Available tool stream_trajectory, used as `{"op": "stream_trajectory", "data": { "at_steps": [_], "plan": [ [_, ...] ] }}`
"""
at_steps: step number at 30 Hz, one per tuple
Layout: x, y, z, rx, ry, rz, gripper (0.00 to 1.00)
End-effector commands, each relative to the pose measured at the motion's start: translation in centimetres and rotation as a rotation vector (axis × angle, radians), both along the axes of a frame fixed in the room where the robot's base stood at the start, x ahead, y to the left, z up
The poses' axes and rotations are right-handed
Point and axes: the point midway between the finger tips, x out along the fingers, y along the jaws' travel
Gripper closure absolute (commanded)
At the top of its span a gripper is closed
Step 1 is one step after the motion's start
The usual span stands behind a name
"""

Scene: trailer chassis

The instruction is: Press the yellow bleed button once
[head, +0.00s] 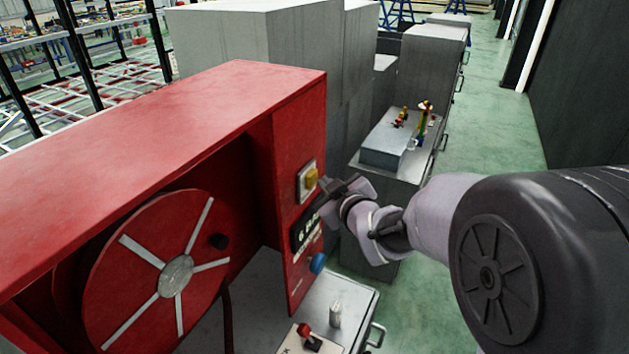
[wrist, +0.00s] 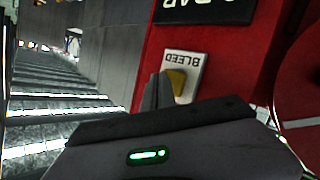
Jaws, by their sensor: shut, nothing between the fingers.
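The yellow bleed button (head: 312,179) sits on a pale plate on the red cabinet's narrow end panel. In the wrist view the yellow button (wrist: 177,82) shows on its plate marked BLEED, upside down. My gripper (head: 325,190) is shut and empty, just to the right of and slightly below the button in the head view. In the wrist view its fingers (wrist: 158,90) overlap the button's left side. I cannot tell whether the fingertips touch it.
A black display (head: 306,230) and a blue knob (head: 318,263) sit below the button. The red cabinet (head: 170,130) holds a reel (head: 150,270). A bench with a red-topped control (head: 305,332) lies below. Grey cabinets (head: 430,65) stand behind; green floor (head: 500,120) is open at right.

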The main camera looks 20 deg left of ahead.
Motion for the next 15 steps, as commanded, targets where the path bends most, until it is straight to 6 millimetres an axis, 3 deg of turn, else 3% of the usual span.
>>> {"op": "stream_trajectory", "data": {
  "at_steps": [15],
  "plan": [
    [0.06,0.54,-0.04,0.001,-0.001,0.0,1.0]
  ]
}}
